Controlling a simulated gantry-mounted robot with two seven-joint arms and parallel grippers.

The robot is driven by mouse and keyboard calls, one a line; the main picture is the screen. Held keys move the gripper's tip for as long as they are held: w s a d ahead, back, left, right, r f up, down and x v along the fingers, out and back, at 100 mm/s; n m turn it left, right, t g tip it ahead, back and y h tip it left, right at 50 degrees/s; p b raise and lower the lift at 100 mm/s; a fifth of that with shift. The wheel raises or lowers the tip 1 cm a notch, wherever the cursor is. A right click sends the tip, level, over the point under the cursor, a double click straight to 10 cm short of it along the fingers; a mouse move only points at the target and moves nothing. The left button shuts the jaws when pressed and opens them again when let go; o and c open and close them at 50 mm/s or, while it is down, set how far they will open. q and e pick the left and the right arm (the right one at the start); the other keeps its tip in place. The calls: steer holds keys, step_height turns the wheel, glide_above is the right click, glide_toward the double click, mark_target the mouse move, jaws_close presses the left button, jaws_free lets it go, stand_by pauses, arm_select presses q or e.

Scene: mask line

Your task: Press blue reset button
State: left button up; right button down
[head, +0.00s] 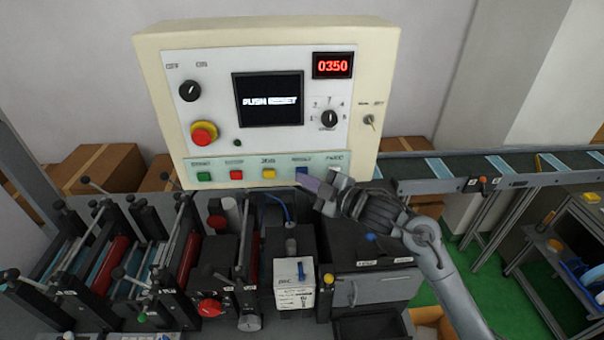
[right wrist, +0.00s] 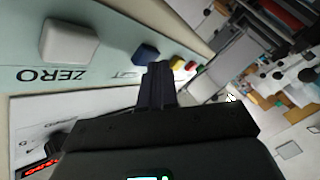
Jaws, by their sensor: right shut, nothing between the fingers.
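The blue reset button (head: 302,173) sits in the row of buttons along the bottom of the control panel (head: 268,31). It also shows in the right wrist view (right wrist: 146,54), beside the white ZERO button (right wrist: 70,41). The panel's screen (head: 268,99) reads "PUSH RESET". My right gripper (head: 308,182) is shut and empty, with its fingertips just below and in front of the blue button. In the right wrist view the fingertips lie close to the blue button and partly overlap its edge; I cannot tell if they touch. My left gripper is not in view.
Yellow (head: 268,174), red (head: 236,175) and green (head: 204,177) buttons line up left of the blue one. A red emergency knob (head: 204,133) is above. The machine with rollers (head: 110,260) stands below the panel. A conveyor (head: 470,168) runs off right.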

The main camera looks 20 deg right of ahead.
steer(key=shift+w, duration=0.15)
stand_by(0.4)
steer(key=shift+s+a+p, duration=0.2)
steer(key=shift+s+p, duration=0.1)
steer(key=shift+s, duration=0.6)
steer(key=shift+s, duration=0.1)
steer(key=shift+s+a+p, duration=0.15)
steer(key=shift+s+a, duration=0.1)
steer(key=shift+s, duration=0.5)
steer(key=shift+s+a+p, duration=0.15)
steer(key=shift+s+a, duration=0.05)
steer(key=shift+s, duration=0.6)
steer(key=shift+s+a+p, duration=0.15)
steer(key=shift+s+a, duration=0.1)
steer(key=shift+s, duration=0.5)
steer(key=shift+f, duration=0.1)
